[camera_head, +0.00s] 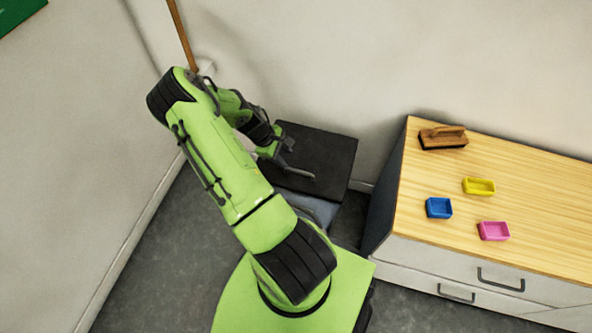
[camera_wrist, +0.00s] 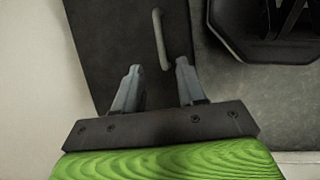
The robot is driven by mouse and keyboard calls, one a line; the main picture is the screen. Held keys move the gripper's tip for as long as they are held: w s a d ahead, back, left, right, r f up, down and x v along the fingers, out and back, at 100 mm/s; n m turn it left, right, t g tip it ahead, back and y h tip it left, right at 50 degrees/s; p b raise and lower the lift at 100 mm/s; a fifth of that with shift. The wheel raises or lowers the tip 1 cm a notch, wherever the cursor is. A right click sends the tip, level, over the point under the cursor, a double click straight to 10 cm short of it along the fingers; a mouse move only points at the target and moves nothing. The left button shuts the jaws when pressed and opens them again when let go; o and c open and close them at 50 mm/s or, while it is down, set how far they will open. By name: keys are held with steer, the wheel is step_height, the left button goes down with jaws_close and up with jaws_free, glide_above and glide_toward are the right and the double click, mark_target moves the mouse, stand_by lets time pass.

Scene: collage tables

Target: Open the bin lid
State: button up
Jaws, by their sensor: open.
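The bin stands in the corner by the wall, with a flat dark lid (camera_head: 325,152) on top and a grey-blue body (camera_head: 320,210) below it. The lid looks shut. In the wrist view the dark lid (camera_wrist: 105,35) fills the left and middle, with a thin grey bar handle (camera_wrist: 160,38) on it. My gripper (camera_wrist: 158,68) is open and empty. Its fingers lie on either side of the handle's near end in the picture; I cannot tell whether they touch it. In the head view my gripper (camera_head: 288,160) is over the lid, and my arm hides the lid's left part.
A wooden-topped cabinet (camera_head: 540,205) stands to the right, bearing a wooden brush (camera_head: 443,139) and yellow (camera_head: 479,186), blue (camera_head: 439,208) and pink (camera_head: 493,231) trays. A brown pole (camera_head: 182,35) leans in the corner. Walls are close behind and left of the bin.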

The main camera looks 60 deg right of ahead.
mark_target(298, 171)
steer(key=b+x, duration=0.2)
steer(key=x, duration=0.8)
steer(key=shift+f, duration=0.1)
jaws_close()
